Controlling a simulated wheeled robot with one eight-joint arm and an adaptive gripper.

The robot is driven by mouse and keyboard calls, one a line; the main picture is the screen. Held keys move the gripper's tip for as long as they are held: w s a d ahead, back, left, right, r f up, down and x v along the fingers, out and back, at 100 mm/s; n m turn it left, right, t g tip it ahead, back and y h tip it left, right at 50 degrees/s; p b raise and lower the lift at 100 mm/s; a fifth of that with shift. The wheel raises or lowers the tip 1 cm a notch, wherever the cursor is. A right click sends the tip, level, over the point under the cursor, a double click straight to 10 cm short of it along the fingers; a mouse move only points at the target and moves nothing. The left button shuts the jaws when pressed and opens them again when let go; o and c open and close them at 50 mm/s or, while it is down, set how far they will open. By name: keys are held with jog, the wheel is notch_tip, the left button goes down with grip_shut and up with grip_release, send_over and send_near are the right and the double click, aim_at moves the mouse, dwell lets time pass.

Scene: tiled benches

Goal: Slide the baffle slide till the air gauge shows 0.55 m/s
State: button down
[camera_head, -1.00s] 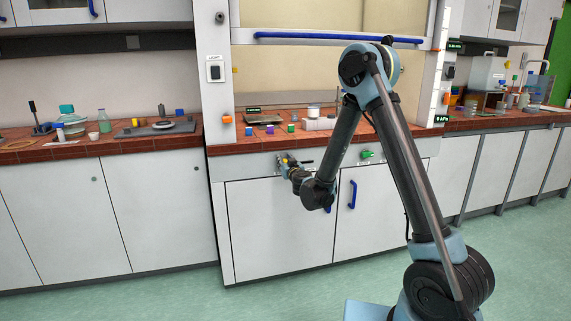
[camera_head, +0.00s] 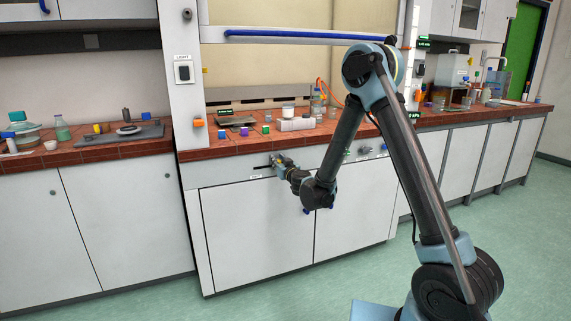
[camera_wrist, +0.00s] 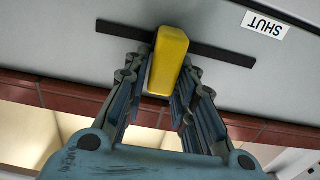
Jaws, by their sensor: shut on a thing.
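The baffle slide's yellow knob (camera_wrist: 169,60) sits in a dark horizontal slot (camera_wrist: 225,55) on the hood's front panel, near the slot's middle. In the wrist view a SHUT label (camera_wrist: 265,25), upside down, stands beyond the slot's right end. My gripper (camera_wrist: 168,85) is shut on the knob, a finger on each side.
A further one (camera_head: 225,112) stands at the back of the hood. Small coloured blocks (camera_head: 266,130) and vessels stand on the red tiled worktop (camera_head: 200,142).

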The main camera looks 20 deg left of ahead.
jog(key=shift+w+d, duration=0.2)
jog(key=c, duration=1.4)
grip_release()
jog(key=shift+c, duration=0.2)
jog(key=shift+d, duration=0.1)
jog(key=v, duration=0.7)
jog(key=shift+s, duration=0.15)
jog(key=shift+d, duration=0.1)
